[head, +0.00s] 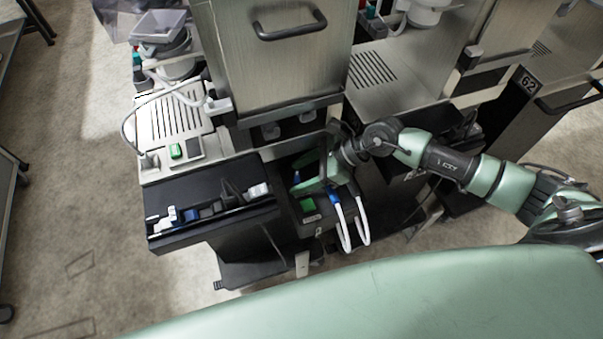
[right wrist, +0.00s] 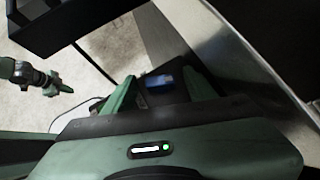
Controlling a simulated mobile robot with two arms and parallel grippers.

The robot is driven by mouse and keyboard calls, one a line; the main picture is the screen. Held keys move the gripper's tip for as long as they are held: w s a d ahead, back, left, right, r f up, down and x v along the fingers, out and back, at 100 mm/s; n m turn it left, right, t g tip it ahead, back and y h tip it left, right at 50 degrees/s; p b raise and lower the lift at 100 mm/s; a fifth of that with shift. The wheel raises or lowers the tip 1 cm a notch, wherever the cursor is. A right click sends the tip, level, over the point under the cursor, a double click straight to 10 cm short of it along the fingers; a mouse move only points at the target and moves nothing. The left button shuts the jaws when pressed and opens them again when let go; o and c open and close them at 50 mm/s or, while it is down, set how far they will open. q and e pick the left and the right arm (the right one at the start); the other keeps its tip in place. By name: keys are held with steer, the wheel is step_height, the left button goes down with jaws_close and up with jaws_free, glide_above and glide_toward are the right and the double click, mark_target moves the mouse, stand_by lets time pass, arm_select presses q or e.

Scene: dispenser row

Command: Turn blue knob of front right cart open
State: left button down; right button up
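The blue knob (right wrist: 160,82) shows between the two green fingers of my right gripper (right wrist: 163,92) in the right wrist view. The fingers are apart, and I cannot tell whether either touches the knob. In the head view a small blue spot, likely the knob (head: 297,177), shows beside my right gripper (head: 308,186), at the dark lower front of the cart (head: 290,70). The gripper's fingers are partly hidden there by dark parts. My left gripper does not show in the head view.
A black open tray (head: 210,228) with small white and blue items juts out left of the gripper. White looped hoses (head: 350,225) hang just below it. A second metal cart (head: 405,75) stands to the right. Open floor (head: 70,190) lies at the left.

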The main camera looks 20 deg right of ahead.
steer(key=b+v, duration=0.1)
steer(key=v, duration=0.6)
steer(key=shift+d+f+b, duration=0.1)
steer(key=shift+f+b, duration=0.05)
steer(key=shift+b, duration=0.25)
steer(key=shift+s+d+r, duration=0.1)
steer(key=shift+d+r, duration=0.1)
steer(key=shift+r, duration=0.2)
